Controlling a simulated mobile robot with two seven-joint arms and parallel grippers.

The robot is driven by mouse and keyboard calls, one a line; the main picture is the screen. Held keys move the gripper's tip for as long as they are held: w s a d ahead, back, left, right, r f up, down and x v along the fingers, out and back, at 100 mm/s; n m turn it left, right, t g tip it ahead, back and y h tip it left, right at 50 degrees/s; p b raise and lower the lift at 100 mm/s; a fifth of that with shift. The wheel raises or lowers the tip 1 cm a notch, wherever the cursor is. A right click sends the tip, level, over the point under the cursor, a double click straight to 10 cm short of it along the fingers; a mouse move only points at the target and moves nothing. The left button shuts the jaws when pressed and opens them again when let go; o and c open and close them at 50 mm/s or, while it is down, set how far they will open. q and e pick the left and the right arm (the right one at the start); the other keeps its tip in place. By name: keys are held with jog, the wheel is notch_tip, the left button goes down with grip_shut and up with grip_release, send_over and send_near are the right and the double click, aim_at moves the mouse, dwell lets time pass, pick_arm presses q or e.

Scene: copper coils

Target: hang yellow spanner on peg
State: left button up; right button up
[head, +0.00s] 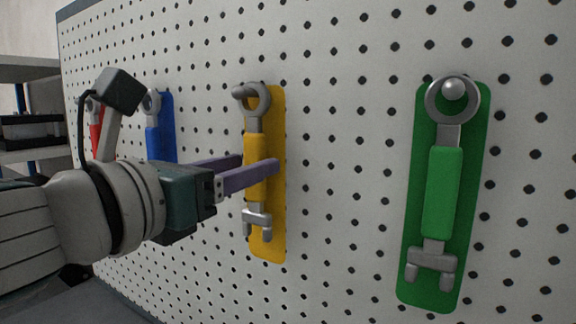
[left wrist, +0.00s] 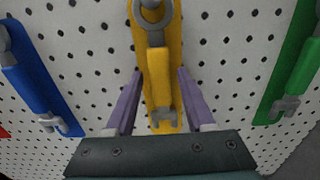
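The yellow spanner (head: 256,150) hangs upright in front of its yellow backing shape (head: 275,225) on the pegboard. Its ring is at the top, with a grey peg (head: 243,91) showing at the ring's upper left; the ring appears to be around the peg. My left gripper (head: 260,163) has its two purple fingers on either side of the yellow handle. In the left wrist view, the fingers stand apart with a gap on each side of the yellow spanner (left wrist: 158,78), so the gripper is open. My right gripper is not in view.
A green spanner (head: 441,195) hangs on its peg to the right. A blue spanner (head: 154,140) and a red one (head: 95,140), partly hidden by my arm, hang to the left. The white pegboard (head: 345,130) fills most of the view. A shelf (head: 30,72) stands at far left.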

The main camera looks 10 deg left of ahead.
pick_arm(q)
jog(key=shift+o, duration=0.8)
jog(key=shift+f, duration=0.1)
